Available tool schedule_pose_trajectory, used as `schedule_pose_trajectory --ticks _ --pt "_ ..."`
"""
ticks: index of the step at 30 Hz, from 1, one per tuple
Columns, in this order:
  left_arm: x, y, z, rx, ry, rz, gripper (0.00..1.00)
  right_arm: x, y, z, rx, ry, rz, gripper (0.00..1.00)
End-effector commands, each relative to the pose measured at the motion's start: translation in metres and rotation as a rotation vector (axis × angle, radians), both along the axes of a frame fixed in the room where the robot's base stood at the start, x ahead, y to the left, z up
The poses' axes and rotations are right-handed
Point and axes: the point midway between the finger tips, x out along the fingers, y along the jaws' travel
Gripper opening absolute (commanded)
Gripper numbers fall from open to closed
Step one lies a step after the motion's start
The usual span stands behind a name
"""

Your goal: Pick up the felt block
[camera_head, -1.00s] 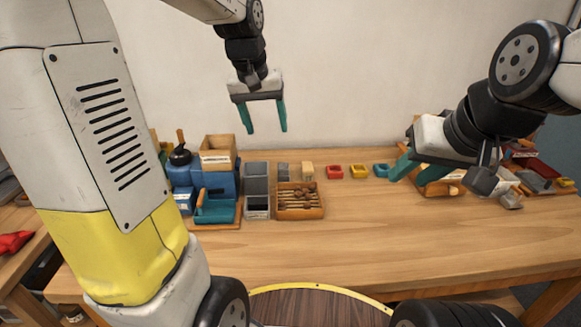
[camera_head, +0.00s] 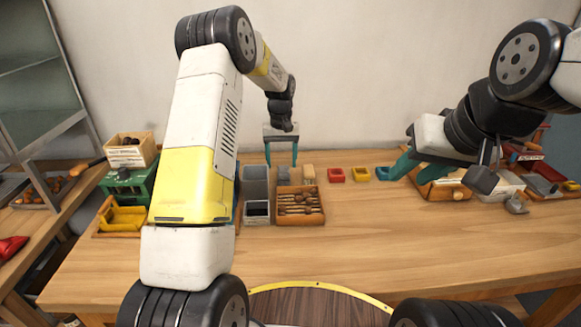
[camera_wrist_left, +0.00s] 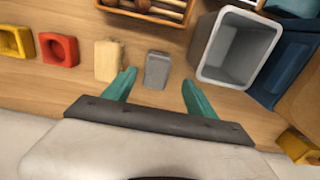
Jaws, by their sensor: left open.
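A small grey block (camera_head: 284,174) stands at the back of the wooden table; it looks like the felt block. In the left wrist view the grey block (camera_wrist_left: 157,69) shows between my left gripper's teal fingers, nearer the left one. A tan block (camera_head: 308,172) stands just to its right; it also shows in the left wrist view (camera_wrist_left: 108,60). My left gripper (camera_head: 281,162) is open and empty, pointing down just above the grey block. My right gripper (camera_head: 418,170) has its fingers apart, empty, over the right side of the table.
A grey bin (camera_head: 257,208) and a wooden tray of tools (camera_head: 299,219) stand in front of the block. The front of the table is clear.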

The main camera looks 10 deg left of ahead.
Motion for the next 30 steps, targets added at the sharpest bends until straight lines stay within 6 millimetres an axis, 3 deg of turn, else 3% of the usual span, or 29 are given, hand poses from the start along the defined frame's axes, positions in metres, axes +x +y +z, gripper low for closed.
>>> schedule_pose_trajectory --ticks 12,19,27,30 --pt "0.003 -0.006 -0.051 0.000 0.002 0.000 0.65 0.000 0.000 0.000 0.000 0.000 0.000 0.36" --pt "0.003 -0.006 -0.053 -0.001 0.000 0.000 0.65 0.000 0.000 0.000 0.000 0.000 0.000 0.36" --pt "0.003 -0.006 -0.053 -0.001 0.000 0.000 0.14 0.000 0.000 0.000 0.000 0.000 0.000 0.36" --pt "0.003 -0.006 -0.053 -0.001 -0.001 0.000 0.00 0.000 0.000 0.000 0.000 0.000 0.000 0.36"
